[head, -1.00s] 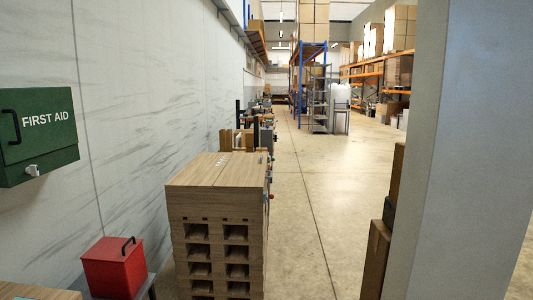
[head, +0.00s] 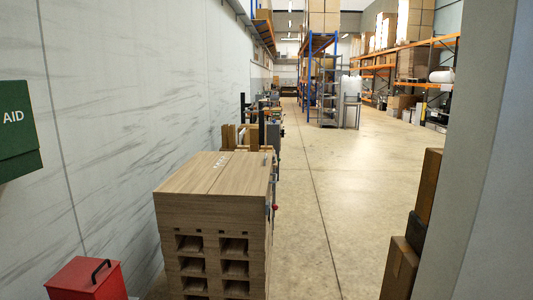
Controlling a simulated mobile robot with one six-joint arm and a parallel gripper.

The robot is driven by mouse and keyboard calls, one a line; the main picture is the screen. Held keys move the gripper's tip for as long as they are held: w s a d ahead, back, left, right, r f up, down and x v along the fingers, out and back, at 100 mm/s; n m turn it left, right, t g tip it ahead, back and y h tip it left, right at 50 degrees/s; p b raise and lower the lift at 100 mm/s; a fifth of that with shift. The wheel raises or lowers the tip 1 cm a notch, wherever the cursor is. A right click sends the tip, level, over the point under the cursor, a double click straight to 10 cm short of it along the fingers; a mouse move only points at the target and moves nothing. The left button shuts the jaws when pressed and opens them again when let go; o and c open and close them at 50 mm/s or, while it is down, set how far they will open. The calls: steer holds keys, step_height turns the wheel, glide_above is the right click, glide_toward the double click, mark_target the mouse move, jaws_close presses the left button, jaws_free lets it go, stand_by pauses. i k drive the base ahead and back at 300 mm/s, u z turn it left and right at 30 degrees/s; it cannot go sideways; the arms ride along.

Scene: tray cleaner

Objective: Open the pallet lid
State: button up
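A tall wooden box-like stack stands ahead, a little left of centre in the head view. Its flat wooden top, which looks like the pallet lid (head: 205,180), lies level and closed, with a seam and small light marks on it. The slotted front of the pallet stack (head: 207,243) shows rows of dark openings. Small metal fittings and a red knob (head: 275,207) sit on its right side. My gripper is not in view.
A red box with a black handle (head: 88,279) stands at lower left by the marbled wall (head: 125,100). A green first aid box (head: 15,130) hangs there. Stacked boxes (head: 412,235) and a grey pillar (head: 470,160) stand at right. The floor (head: 320,215) right of the stack is clear.

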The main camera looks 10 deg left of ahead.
mark_target(247, 174)
steer(key=u, duration=0.25)
steer(key=i, duration=1.3)
steer(key=u, duration=0.25)
